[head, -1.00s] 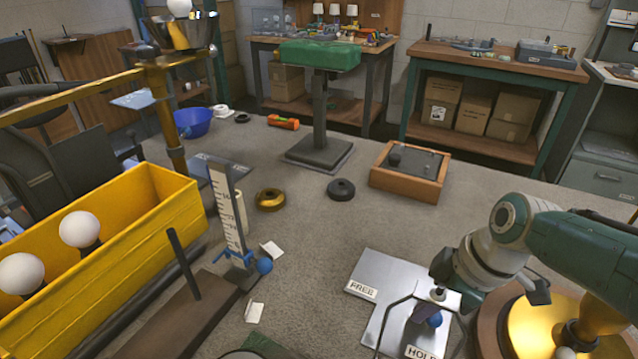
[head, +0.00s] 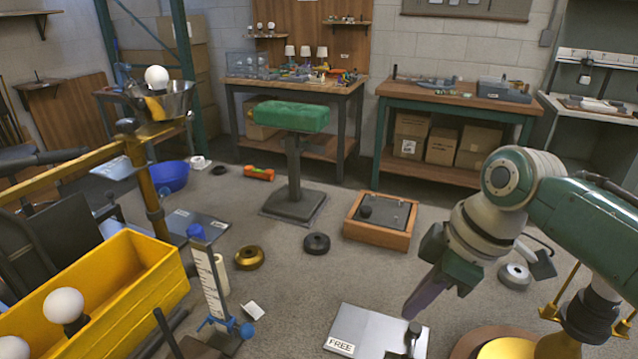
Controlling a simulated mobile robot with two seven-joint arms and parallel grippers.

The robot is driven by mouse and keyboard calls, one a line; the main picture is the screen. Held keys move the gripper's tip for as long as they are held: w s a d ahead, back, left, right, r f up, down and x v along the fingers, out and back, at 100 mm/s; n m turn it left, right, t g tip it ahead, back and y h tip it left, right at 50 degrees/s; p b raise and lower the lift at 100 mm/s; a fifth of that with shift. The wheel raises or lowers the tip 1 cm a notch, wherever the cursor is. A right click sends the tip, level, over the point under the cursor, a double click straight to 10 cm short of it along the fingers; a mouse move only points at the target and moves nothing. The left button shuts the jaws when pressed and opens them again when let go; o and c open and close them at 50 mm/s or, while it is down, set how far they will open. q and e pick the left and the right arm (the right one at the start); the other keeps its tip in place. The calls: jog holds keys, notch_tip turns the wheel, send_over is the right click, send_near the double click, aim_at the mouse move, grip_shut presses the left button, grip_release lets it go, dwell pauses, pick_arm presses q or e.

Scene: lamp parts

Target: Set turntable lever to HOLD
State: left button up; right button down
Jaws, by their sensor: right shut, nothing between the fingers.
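The metal plate (head: 375,325) with the FREE label (head: 340,345) is at the bottom of the head view. A small dark upright knob (head: 413,330) stands at its right side; I cannot tell which part of the lever it is. The rest of the lever and the HOLD end are cut off below the frame. The round turntable with its gold top (head: 510,349) shows partly to the right of the plate. My right gripper (head: 415,308) is shut and empty, pointing down above the plate's right part, apparently apart from the knob. My left gripper is not in view.
A yellow bin (head: 125,285) with white bulbs and an upright scale (head: 211,285) stand at left. A wooden-framed box (head: 378,232), a black ring (head: 316,243) and a gold ring (head: 249,257) lie beyond the plate. A green-topped stand (head: 292,165) is farther back.

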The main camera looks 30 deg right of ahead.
jog(key=shift+r, duration=2.25)
